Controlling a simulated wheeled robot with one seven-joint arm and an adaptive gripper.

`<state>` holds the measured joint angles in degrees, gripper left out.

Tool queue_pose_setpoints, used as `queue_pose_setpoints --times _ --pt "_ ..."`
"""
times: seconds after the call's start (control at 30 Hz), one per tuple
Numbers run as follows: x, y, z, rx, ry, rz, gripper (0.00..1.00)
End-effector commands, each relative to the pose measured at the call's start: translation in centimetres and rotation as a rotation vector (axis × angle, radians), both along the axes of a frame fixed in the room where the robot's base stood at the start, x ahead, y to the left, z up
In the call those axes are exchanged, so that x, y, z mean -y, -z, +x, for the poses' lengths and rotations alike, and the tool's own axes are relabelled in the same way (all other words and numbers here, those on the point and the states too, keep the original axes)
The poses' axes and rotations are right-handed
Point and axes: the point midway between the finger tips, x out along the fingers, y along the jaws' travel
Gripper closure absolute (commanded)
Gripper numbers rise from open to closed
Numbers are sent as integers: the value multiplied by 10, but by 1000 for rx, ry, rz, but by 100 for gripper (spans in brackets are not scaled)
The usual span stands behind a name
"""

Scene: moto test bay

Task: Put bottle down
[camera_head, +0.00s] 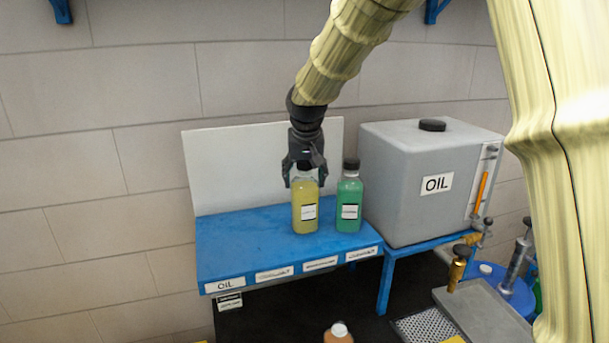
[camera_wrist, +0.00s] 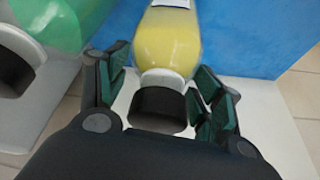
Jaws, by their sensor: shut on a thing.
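The yellow bottle (camera_head: 304,211) has a white label and stands upright at the blue shelf (camera_head: 238,246), near its front right. I cannot tell whether its base touches the shelf. My gripper (camera_head: 304,172) comes down from above and is shut around the bottle's top. In the wrist view, the gripper (camera_wrist: 160,95) has its fingers on both sides of the dark cap and neck of the yellow bottle (camera_wrist: 168,45). The gripper hides part of the cap in the head view.
A green bottle (camera_head: 349,205) stands close on the right of the yellow one. A grey oil tank (camera_head: 405,190) is farther right. A white panel (camera_head: 235,165) stands behind the shelf. The shelf's left part is clear. A brown bottle (camera_head: 338,334) is below.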

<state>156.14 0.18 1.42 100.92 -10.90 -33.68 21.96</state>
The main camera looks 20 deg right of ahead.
Motion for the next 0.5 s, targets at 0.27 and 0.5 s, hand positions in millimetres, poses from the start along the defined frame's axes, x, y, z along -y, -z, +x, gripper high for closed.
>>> queue_pose_setpoints --times 0.27,0.5 --pt "0 2 0 -1 0 0 12" --pt "0 1 0 -1 0 0 12"
